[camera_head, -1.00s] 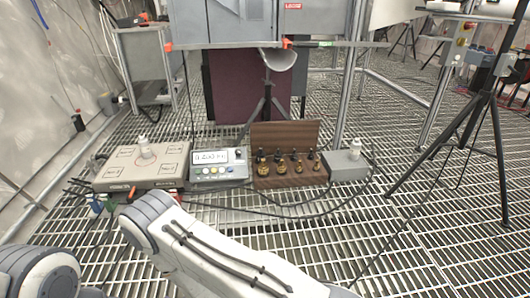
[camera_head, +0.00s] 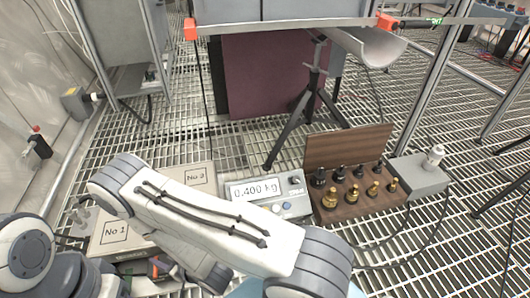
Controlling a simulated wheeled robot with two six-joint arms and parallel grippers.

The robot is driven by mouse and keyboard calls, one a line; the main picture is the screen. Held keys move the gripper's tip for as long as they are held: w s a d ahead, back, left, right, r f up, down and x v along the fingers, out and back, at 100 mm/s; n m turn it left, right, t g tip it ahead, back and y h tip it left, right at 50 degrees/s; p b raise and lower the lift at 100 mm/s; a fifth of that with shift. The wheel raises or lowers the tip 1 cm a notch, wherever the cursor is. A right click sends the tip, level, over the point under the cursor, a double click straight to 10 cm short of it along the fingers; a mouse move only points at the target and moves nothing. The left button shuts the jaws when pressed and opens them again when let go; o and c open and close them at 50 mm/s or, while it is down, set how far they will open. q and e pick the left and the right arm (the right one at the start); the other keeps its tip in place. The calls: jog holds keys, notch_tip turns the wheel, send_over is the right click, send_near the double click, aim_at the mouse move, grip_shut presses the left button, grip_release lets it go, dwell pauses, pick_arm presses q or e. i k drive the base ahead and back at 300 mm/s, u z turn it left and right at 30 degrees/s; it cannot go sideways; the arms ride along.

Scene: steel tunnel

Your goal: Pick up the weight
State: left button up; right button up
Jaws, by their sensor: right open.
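Several weights (camera_head: 352,194) stand upright in two rows in a wooden case (camera_head: 362,210) with its lid raised, right of center. The front row is brass and the back row looks dark. My right arm lies across the lower middle in front of the scale and display. Only a small part of my right gripper shows under that arm, open; its fingertips are not clear. It is left of the case and apart from the weights. My left arm shows at the lower left edge; its gripper is not in view.
A display unit (camera_head: 285,186) reads 0.400 kg. The scale platform (camera_head: 185,176), marked No 1 and No 2, is partly hidden by my arm. A grey box (camera_head: 420,178) with a white knob adjoins the case. A tripod (camera_head: 305,110) stands behind; cables cross the grated floor.

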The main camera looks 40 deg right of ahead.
aim_at(339, 177)
jog(key=i, duration=0.35)
jog(key=z, duration=2.05)
jog(key=i, duration=0.5)
jog(key=u, duration=0.05)
